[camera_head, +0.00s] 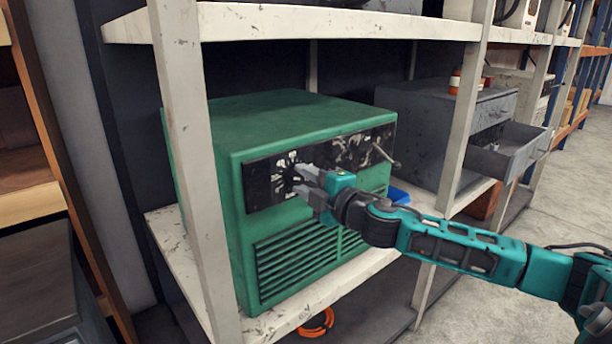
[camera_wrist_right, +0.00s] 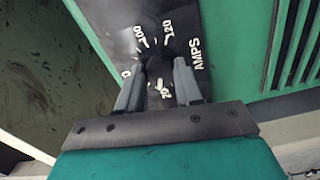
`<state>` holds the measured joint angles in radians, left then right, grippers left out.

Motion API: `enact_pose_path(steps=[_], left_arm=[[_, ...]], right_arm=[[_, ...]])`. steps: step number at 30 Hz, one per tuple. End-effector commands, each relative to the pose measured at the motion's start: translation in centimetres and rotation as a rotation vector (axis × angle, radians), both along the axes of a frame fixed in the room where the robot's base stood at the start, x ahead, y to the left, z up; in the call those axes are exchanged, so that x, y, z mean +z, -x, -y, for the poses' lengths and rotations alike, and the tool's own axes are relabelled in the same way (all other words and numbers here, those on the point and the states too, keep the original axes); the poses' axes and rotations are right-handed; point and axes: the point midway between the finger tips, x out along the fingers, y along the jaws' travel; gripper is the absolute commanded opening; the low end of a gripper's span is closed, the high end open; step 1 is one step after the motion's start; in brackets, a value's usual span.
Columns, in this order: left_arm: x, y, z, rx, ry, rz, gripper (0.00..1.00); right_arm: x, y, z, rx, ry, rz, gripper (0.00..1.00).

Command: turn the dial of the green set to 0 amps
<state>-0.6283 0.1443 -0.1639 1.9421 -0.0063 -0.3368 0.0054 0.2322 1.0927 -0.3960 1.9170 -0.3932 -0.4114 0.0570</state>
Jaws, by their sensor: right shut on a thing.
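The green set (camera_head: 300,115) stands on a shelf, with a black panel across its upper front. My right gripper (camera_head: 304,182) reaches in from the right to the left part of this panel, where white scale marks surround the dial. In the right wrist view the two grey fingers (camera_wrist_right: 157,76) are shut on the dial (camera_wrist_right: 158,68), which is mostly hidden between them. The scale's 100 and 120 show beyond the fingertips, and AMPS is printed to the right. Other numbers are partly covered, and the pointer's reading cannot be told. My left gripper is not in view.
A pale shelf post (camera_head: 190,150) stands close in front of the set's left side. A lever (camera_head: 385,155) sticks out at the panel's right end. A grey cabinet (camera_head: 425,120) with an open drawer (camera_head: 508,150) stands to the right. A blue object (camera_head: 398,196) lies beside the set.

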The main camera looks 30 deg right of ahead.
Motion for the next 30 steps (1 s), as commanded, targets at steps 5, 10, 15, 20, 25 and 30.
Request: enact_pose_path(steps=[5,10,15,20,25,30], left_arm=[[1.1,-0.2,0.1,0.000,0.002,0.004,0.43],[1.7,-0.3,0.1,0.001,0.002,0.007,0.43],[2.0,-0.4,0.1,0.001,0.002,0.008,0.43],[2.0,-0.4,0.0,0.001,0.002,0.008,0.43],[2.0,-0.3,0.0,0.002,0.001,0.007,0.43],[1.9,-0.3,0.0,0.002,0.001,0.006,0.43]], right_arm=[[0.3,0.0,0.0,0.001,0.168,0.013,0.04],[0.3,0.0,0.0,0.001,0.330,0.026,0.04],[0.2,0.0,0.0,0.001,0.490,0.038,0.04],[0.2,0.0,-0.1,0.001,0.634,0.050,0.04],[0.2,0.0,-0.1,0.001,0.761,0.060,0.04],[0.3,0.0,-0.1,0.002,0.856,0.067,0.04]])
